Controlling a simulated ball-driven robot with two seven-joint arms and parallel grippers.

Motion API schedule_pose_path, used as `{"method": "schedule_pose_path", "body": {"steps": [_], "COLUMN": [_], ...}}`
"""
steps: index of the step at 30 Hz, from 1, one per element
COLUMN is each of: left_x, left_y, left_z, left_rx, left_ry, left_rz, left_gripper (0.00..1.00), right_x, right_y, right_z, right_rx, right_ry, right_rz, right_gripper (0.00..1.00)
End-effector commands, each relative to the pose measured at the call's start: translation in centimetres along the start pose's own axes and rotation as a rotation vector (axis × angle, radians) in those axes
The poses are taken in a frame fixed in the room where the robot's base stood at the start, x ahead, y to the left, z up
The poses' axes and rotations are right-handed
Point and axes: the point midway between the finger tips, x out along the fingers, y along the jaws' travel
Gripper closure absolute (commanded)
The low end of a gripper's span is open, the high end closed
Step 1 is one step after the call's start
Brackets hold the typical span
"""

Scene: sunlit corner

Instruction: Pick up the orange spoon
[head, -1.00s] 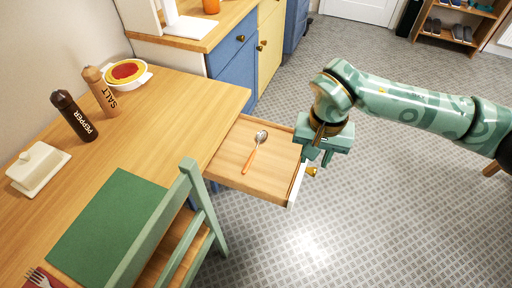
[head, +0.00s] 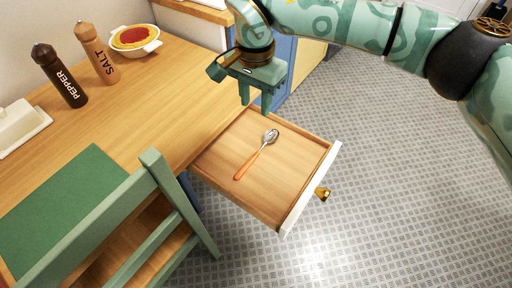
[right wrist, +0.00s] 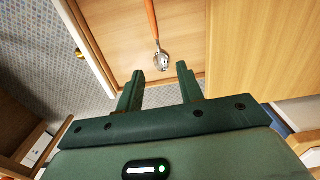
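The orange spoon (head: 249,163) lies in the open wooden drawer (head: 293,155), with its metal bowl towards the back and its orange handle towards the front left. It also shows in the right wrist view (right wrist: 152,22), bowl nearest the gripper. My right gripper (head: 255,106) is above the back part of the drawer, near the bowl end of the spoon. Its two fingers (right wrist: 160,80) are apart with nothing between them, and the spoon's bowl lies just beyond the fingertips in the right wrist view. My left gripper is not in view.
The table (head: 140,100) stands left of the drawer, with a pepper mill (head: 60,78), a salt mill (head: 97,55), a bowl (head: 135,40) and a green placemat (head: 70,205). A green chair (head: 165,195) stands close to the drawer's front left. The floor at right is clear.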

Motion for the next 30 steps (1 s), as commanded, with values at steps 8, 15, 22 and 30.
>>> {"method": "schedule_pose_path", "body": {"steps": [8,15,22,30], "left_x": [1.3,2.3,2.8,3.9], "left_y": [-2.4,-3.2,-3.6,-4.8], "left_z": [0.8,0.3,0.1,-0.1], "left_rx": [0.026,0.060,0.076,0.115], "left_ry": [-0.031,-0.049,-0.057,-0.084], "left_rz": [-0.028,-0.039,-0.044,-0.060], "left_gripper": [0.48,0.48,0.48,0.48], "right_x": [5.5,10.4,12.2,16.3], "right_y": [0.1,0.1,0.3,0.9], "right_z": [0.2,0.2,0.3,0.7], "right_rx": [0.019,0.018,0.019,0.020], "right_ry": [-0.011,-0.007,-0.007,-0.007], "right_rz": [0.004,0.001,0.001,0.000], "right_gripper": [0.63,0.63,0.63,0.63]}}
